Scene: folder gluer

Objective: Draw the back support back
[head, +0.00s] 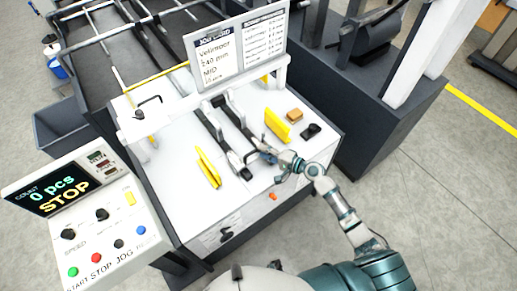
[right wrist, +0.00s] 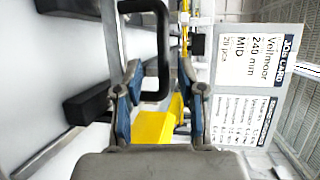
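My right gripper (head: 262,156) is over the white table, at the near ends of two dark rails (head: 228,140). In the right wrist view its two blue-grey fingers (right wrist: 160,88) stand apart, with nothing clasped between them. A black D-shaped handle (right wrist: 165,50) lies just ahead of and between the fingertips; I cannot tell whether they touch it. Which part is the back support is not clear from the frames; this handle may belong to it. A yellow block (right wrist: 154,127) shows between the fingers, nearer the palm. My left gripper is in neither view.
Yellow guides (head: 207,168) (head: 278,125) stand either side of the rails. A tan block (head: 295,115) and black knob (head: 312,130) sit to the right. A job card (head: 237,50) rises behind. The control panel (head: 88,215) at left reads STOP. Another black handle (head: 148,100) is at back left.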

